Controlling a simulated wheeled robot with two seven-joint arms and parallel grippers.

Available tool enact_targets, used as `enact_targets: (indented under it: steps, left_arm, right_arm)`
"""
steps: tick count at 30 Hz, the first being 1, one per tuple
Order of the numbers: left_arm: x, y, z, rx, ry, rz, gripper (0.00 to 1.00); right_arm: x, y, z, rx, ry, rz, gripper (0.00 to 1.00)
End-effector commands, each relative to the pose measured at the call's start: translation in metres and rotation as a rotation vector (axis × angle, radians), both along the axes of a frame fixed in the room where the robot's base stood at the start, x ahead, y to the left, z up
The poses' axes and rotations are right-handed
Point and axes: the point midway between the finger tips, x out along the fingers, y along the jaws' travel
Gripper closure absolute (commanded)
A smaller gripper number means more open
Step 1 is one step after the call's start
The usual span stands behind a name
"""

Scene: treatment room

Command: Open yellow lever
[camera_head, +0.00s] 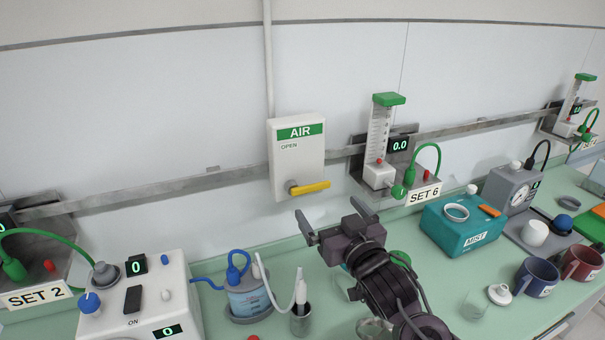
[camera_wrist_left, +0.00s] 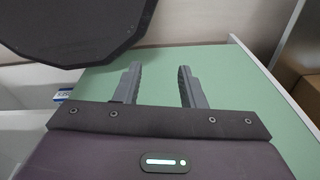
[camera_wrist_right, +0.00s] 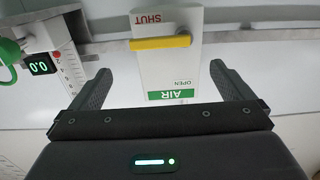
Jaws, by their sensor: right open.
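The yellow lever (camera_head: 310,187) sits on the lower part of the white AIR box (camera_head: 298,158) on the wall and points right, roughly level. In the right wrist view the lever (camera_wrist_right: 160,42) lies across the box, which appears upside down with OPEN and SHUT labels at opposite ends. My right gripper (camera_head: 334,221) is open and empty, just below and in front of the lever, apart from it. In the right wrist view its fingers (camera_wrist_right: 160,85) stand either side of the box. My left gripper (camera_wrist_left: 157,85) is open and empty over a green surface, outside the head view.
A metal rail (camera_head: 225,178) runs along the wall behind the box. The SET 6 flowmeter (camera_head: 380,150) with its green hose stands close on the right.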

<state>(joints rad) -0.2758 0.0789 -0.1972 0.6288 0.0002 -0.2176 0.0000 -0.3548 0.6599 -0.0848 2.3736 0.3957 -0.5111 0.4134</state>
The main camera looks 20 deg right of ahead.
Motion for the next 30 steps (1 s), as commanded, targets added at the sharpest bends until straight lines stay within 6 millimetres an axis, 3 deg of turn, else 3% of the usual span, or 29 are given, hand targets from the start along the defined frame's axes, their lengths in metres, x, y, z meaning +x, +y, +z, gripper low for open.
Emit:
enact_targets:
  steps: [3, 7, 18, 23, 30]
  left_arm:
    - [-0.027, 0.001, 0.001, 0.002, 0.039, 0.0, 0.64]
    - [-0.039, 0.002, 0.007, 0.004, 0.056, -0.002, 0.64]
    - [-0.024, 0.0, 0.028, 0.001, 0.034, -0.004, 0.64]
    - [-0.015, -0.001, 0.03, 0.0, 0.021, -0.004, 0.64]
    - [-0.021, 0.0, 0.029, 0.001, 0.029, -0.004, 0.64]
  right_arm:
    - [0.005, -0.001, 0.001, 0.0, -0.001, -0.001, 0.0]
    - [0.02, -0.001, 0.003, -0.001, -0.002, -0.001, 0.0]
    - [0.07, -0.004, 0.002, 0.0, 0.0, -0.001, 0.0]
    - [0.078, -0.004, 0.0, 0.0, 0.0, 0.0, 0.0]
    - [0.078, -0.004, -0.001, 0.0, 0.0, 0.0, 0.0]
